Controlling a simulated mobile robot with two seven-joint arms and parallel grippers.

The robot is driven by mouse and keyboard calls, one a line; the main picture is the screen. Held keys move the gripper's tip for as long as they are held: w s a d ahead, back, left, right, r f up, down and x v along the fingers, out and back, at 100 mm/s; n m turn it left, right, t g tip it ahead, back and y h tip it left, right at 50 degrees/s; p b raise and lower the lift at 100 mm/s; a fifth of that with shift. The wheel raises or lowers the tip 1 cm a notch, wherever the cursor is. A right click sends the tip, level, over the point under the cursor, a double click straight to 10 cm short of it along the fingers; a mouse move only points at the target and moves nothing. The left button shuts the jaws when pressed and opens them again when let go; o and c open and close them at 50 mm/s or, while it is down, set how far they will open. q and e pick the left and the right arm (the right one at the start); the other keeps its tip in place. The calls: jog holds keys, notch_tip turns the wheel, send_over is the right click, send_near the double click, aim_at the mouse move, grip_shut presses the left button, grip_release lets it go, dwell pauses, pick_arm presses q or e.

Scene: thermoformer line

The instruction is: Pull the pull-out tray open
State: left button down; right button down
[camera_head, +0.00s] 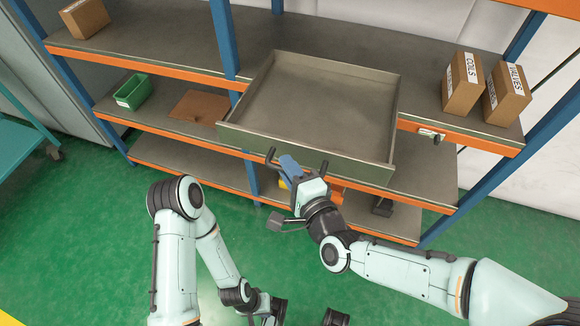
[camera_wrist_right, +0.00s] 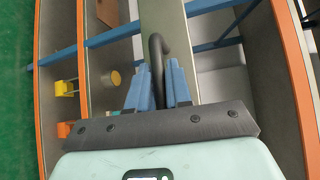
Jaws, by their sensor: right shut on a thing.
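The pull-out tray (camera_head: 305,151) is a grey-olive, shallow, empty box in the middle of the rack in the head view. Its front part juts out past the orange shelf edge. A dark handle (camera_head: 271,157) is on its front panel, and it also shows in the wrist view (camera_wrist_right: 156,50). My right gripper (camera_head: 290,164) is at the front panel, its blue fingers shut on the handle; in the wrist view the fingers (camera_wrist_right: 159,88) sit on both sides of it. My left gripper (camera_head: 268,304) is low in the head view, away from the tray; its fingers are unclear.
Cartons (camera_head: 463,84) stand on the shelf right of the tray. A green bin (camera_head: 134,91) and a brown board (camera_head: 198,107) lie on a lower shelf at left. Blue uprights (camera_head: 223,40) flank the tray. The green floor (camera_head: 110,220) in front is clear at left.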

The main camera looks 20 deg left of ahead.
jog(key=c, duration=1.2)
grip_release()
jog(key=shift+o, duration=0.2)
